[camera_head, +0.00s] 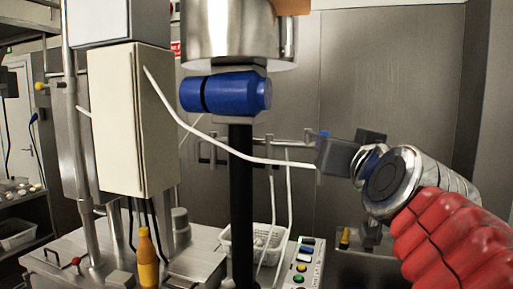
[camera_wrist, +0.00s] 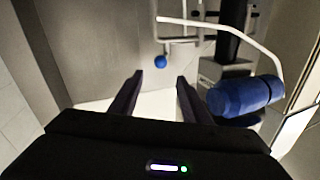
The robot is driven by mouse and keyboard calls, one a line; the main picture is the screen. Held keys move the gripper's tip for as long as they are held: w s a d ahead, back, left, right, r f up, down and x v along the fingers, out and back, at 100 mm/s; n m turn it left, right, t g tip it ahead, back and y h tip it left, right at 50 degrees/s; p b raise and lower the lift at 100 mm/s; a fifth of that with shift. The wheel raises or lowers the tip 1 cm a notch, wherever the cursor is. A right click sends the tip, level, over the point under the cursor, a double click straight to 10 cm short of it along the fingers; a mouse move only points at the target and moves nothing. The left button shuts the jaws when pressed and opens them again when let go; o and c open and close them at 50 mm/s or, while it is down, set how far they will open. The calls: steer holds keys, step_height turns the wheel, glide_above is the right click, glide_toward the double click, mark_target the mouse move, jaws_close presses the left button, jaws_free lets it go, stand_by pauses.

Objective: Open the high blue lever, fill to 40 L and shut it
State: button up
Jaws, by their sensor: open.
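In the wrist view, a small blue ball knob (camera_wrist: 160,62) sits on the end of a thin lever near the pipework on the metal wall. My gripper (camera_wrist: 160,78) is open and empty, and in the picture the knob lies between and just beyond its two fingertips. How far the knob is from the fingers I cannot tell. In the head view, my gripper (camera_head: 330,155) reaches in from the right; a small blue patch just above it looks like the knob, mostly hidden. No litre reading is legible.
A large blue motor (camera_head: 225,93) juts out under a steel vessel (camera_head: 232,30); it also shows at right in the wrist view (camera_wrist: 240,97). A white hose (camera_head: 205,130) crosses left of my gripper. Below stand a button panel (camera_head: 303,262), a white basket (camera_head: 238,250) and an orange bottle (camera_head: 147,262).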

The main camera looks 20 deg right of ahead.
steer(key=shift+s+a, duration=0.25)
steer(key=shift+s, duration=0.3)
steer(key=shift+c, duration=0.3)
